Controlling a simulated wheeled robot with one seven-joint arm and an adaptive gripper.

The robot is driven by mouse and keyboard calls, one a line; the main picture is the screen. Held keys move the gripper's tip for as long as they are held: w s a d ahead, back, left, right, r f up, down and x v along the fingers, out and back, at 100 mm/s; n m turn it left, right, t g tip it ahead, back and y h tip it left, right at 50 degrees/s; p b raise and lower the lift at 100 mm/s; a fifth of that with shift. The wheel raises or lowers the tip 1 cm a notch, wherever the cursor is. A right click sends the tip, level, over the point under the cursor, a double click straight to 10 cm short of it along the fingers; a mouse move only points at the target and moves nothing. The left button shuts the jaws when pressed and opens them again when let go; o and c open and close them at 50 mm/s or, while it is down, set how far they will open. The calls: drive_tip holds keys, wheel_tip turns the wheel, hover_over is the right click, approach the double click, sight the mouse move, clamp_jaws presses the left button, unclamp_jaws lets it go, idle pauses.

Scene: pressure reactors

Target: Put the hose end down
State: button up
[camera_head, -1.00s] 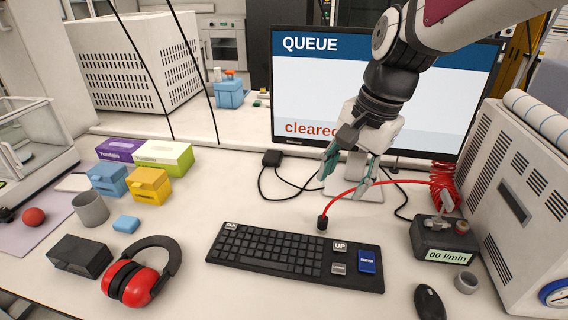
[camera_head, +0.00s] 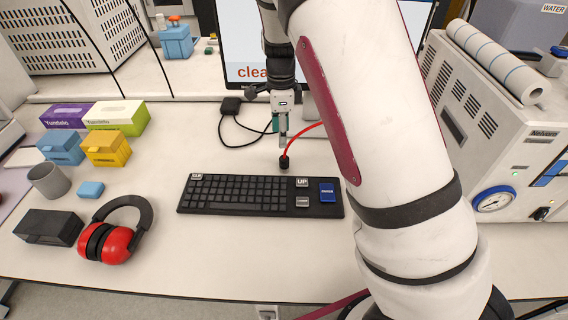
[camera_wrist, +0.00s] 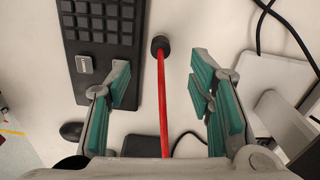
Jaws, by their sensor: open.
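The red hose (camera_head: 303,132) ends in a black tip (camera_head: 284,162), just behind the keyboard near its UP key. The tip appears to rest on the white table, though contact is hard to confirm. In the wrist view, the black tip (camera_wrist: 160,43) lies beyond the fingertips, and the red hose (camera_wrist: 163,100) runs between them. My gripper (camera_wrist: 160,92) is open, its green-padded fingers well apart on both sides of the hose, touching neither side. In the head view, my gripper (camera_head: 280,128) is above the table, seen edge-on, partly hidden.
The black keyboard (camera_head: 240,196) lies directly in front of the tip. A monitor (camera_head: 240,45) stands behind, with a black cable (camera_head: 232,135) on the table. Red earmuffs (camera_head: 112,240) and a grey cup (camera_head: 48,180) are left. My arm hides the table's right part.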

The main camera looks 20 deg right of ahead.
hover_over(284, 158)
drive_tip(key=f, duration=0.5)
drive_tip(key=shift+w+a, duration=0.15)
drive_tip(key=shift+a, duration=0.1)
drive_tip(key=shift+d+f+p, duration=0.15)
drive_tip(key=shift+f+p, duration=0.1)
drive_tip(key=shift+f, duration=1.1)
drive_tip(key=shift+d+f+p, duration=0.15)
drive_tip(key=shift+f+p, duration=0.05)
drive_tip(key=shift+f, duration=1.15)
clamp_jaws()
